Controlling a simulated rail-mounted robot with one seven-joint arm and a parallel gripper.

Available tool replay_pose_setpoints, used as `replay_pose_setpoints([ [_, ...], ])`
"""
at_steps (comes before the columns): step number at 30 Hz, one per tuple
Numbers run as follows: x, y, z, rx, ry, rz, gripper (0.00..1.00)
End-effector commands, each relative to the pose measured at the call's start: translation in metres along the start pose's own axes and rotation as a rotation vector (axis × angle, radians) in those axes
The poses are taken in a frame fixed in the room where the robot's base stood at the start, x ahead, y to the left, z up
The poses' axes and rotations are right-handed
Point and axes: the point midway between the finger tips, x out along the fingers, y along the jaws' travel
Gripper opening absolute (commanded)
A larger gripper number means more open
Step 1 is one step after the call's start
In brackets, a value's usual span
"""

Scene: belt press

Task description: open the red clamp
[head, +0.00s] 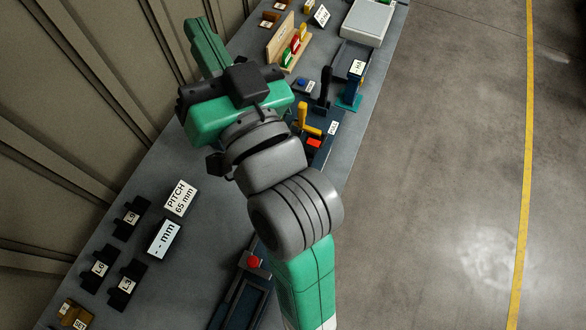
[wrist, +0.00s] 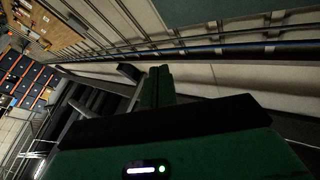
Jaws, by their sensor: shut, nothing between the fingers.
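My gripper (head: 198,26) is green and shut, with nothing in it. It points to the upper left in the head view, over the wall edge of the bench and away from the fixtures. In the wrist view its fingers (wrist: 158,72) are together and point toward the wall. A red block (head: 314,143) sits on a dark plate beside a yellow lever (head: 308,120), just right of my wrist. A red piece (head: 296,43) stands in a wooden rack. I cannot tell which of these belongs to the red clamp; my arm hides part of the bench there.
The grey bench (head: 210,235) runs diagonally along a panelled wall. A black lever (head: 325,85) and a blue-green stand (head: 350,92) are near the yellow lever. Labelled black blocks (head: 127,218) and a red button (head: 253,262) are at the near end. The floor at right is clear.

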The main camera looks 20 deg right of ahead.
Motion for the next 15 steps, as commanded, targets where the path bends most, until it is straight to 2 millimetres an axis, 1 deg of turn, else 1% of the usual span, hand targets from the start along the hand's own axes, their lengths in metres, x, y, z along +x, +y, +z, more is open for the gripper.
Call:
replay_pose_setpoints([
  [1,-0.023,0.052,0.086,0.126,-0.070,0.025,0.00],
  [2,-0.034,0.074,0.120,0.211,-0.100,0.038,0.00],
  [3,-0.050,0.105,0.163,0.327,-0.133,0.062,0.00],
  [5,-0.081,0.150,0.224,0.507,-0.164,0.107,0.00],
  [6,-0.104,0.178,0.260,0.624,-0.170,0.144,0.00],
  [8,-0.138,0.215,0.307,0.786,-0.166,0.200,0.00],
  [9,-0.161,0.236,0.333,0.882,-0.154,0.237,0.00],
  [10,-0.176,0.249,0.349,0.946,-0.143,0.263,0.00],
  [12,-0.207,0.274,0.378,1.065,-0.112,0.313,0.00],
  [15,-0.233,0.292,0.399,1.168,-0.079,0.356,0.00],
])
